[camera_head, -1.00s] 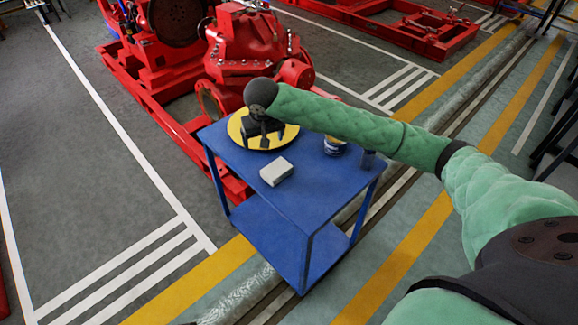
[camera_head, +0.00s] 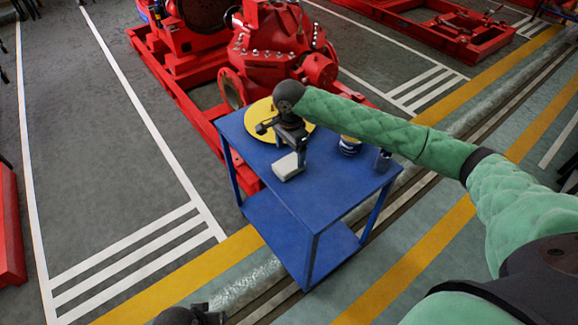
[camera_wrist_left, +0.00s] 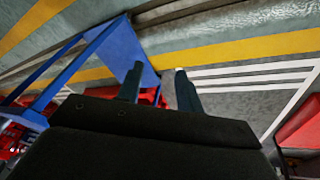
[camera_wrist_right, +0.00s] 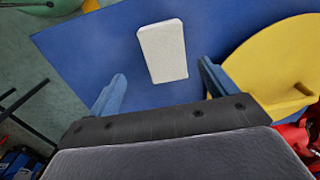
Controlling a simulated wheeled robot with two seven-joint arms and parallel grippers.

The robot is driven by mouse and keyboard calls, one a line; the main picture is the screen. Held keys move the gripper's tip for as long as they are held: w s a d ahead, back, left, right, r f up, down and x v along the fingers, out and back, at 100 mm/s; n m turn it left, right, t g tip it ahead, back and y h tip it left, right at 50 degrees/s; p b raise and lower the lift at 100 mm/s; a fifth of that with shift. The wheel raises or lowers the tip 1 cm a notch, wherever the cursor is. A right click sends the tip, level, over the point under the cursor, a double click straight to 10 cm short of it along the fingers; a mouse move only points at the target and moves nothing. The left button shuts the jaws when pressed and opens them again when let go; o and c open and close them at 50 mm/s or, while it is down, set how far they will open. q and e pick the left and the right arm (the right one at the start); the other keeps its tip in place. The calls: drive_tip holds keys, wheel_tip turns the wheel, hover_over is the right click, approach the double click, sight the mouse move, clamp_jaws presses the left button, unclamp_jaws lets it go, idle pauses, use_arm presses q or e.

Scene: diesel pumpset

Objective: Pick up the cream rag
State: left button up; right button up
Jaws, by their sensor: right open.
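The cream rag (camera_head: 287,167) is a pale folded block lying on the blue table top, near its left front edge. It shows whole in the right wrist view (camera_wrist_right: 163,51), just beyond and between the fingertips. My right gripper (camera_head: 299,155) is open and empty above the table, at the far side of the rag. Its two fingers also show in the right wrist view (camera_wrist_right: 160,85). My left gripper (camera_wrist_left: 157,72) is open and empty, low beside the table; only a dark part of it shows at the bottom of the head view.
The blue table (camera_head: 327,203) also bears a yellow round disc (camera_head: 258,123), a tin (camera_head: 349,148) and a small dark container (camera_head: 383,160). A red pump (camera_head: 275,50) stands behind. The floor to the left is clear.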

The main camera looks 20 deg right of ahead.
sight(289, 163)
drive_tip(key=f, duration=0.3)
drive_tip(key=f+p, duration=0.1)
drive_tip(key=f, duration=0.1)
drive_tip(key=shift+w+f, duration=0.3)
drive_tip(key=shift+w, duration=0.1)
use_arm(q)
drive_tip(key=shift+s+a+r, duration=0.35)
drive_tip(key=shift+a+r, duration=0.35)
drive_tip(key=shift+r, duration=0.05)
use_arm(e)
drive_tip(key=shift+f, duration=0.35)
drive_tip(key=c, duration=1.2)
use_arm(q)
drive_tip(key=shift+w, duration=0.1)
use_arm(e)
drive_tip(key=shift+r, duration=0.15)
